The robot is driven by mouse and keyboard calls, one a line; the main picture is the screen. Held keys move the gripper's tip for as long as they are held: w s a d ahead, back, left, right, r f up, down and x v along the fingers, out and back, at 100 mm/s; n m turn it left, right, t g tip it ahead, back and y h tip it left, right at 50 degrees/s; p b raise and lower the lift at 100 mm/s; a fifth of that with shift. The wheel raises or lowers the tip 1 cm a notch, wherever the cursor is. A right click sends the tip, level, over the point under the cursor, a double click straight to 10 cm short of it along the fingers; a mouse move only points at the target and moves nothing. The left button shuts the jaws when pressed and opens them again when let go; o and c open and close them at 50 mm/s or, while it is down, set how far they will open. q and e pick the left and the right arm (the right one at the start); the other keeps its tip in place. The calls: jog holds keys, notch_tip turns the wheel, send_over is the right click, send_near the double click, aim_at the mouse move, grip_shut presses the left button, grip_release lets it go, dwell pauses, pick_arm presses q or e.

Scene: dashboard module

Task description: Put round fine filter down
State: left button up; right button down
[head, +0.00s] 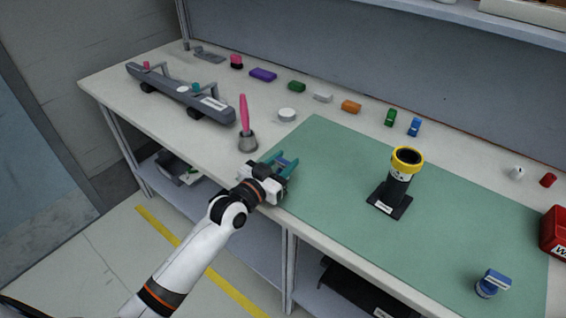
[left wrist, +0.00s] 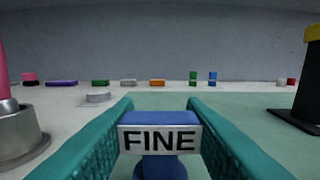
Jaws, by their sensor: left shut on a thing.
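The round fine filter (left wrist: 158,140) is blue with a white label reading FINE. It stands upright between the teal fingers of my left gripper (left wrist: 160,125) in the left wrist view. In the head view my left gripper (head: 284,165) is at the front left corner of the green mat (head: 330,160), and only a little blue shows between its fingers. The fingers are shut on the filter. Its lower end is cut off in the wrist view, so I cannot tell whether it touches the mat. My right gripper is not in view.
A black cylinder with a yellow rim (head: 397,178) stands on the mat. A blue labelled piece (head: 492,284) is at the front right, near a red bin (head: 556,233). A metal cup with a pink tool (head: 247,140) stands left of my gripper. Small coloured blocks line the back.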

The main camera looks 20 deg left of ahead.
pick_arm(q)
jog(key=shift+f, duration=0.1)
jog(key=o, duration=0.9)
jog(key=shift+o, duration=0.2)
jog(key=shift+r, duration=0.2)
jog(key=shift+s+a+f, duration=0.1)
jog(key=shift+s+f, duration=0.05)
jog(key=shift+s, duration=0.2)
jog(key=v, duration=1.1)
jog(key=shift+b, duration=0.35)
jog(key=shift+s, duration=0.15)
